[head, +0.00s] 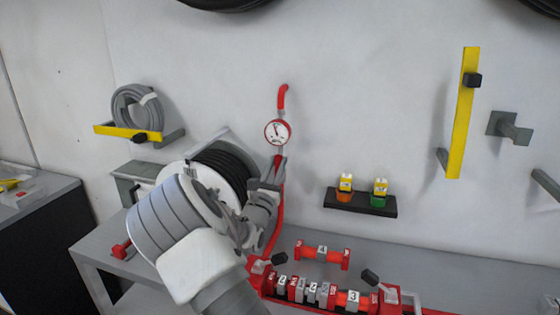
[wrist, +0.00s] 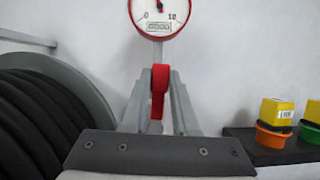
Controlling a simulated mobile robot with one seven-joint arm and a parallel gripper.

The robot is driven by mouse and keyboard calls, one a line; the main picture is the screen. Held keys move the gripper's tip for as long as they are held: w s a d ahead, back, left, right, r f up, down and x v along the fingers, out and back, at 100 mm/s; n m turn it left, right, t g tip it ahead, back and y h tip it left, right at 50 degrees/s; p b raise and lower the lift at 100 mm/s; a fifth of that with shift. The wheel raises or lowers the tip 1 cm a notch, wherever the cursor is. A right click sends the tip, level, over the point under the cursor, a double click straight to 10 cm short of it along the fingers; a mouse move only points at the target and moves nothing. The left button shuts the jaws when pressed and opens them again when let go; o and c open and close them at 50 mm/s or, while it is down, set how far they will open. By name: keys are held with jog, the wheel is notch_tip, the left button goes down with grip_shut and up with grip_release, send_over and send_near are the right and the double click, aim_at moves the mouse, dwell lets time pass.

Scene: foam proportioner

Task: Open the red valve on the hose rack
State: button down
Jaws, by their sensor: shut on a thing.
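The red valve handle (wrist: 158,82) shows in the wrist view as a short red lever, upright below a round red-rimmed gauge (wrist: 160,14). My gripper (wrist: 160,100) has one grey finger on each side of the handle and is shut on it. In the head view, my gripper (head: 268,184) is at the valve, just below the gauge (head: 277,132), and hides most of the handle. The hose rack holds a reel of black hose (head: 222,168), left of my gripper and partly hidden by my arm. The reel also shows at the left of the wrist view (wrist: 45,125).
A small black shelf (head: 360,203) with yellow-topped orange and green containers is on the wall to the right. A red pipe (head: 282,97) rises above the gauge. Red numbered fittings (head: 318,290) lie on the grey bench below. The wall between gauge and shelf is clear.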

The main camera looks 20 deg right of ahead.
jog(key=shift+w+a+n+y, duration=0.1)
jog(key=shift+a+n+y, duration=0.1)
jog(key=shift+n+y, duration=0.3)
jog(key=c, duration=0.7)
grip_release()
jog(key=shift+h, duration=0.3)
jog(key=v, duration=1.7)
jog(key=shift+s+f, duration=0.1)
jog(key=shift+s, duration=0.15)
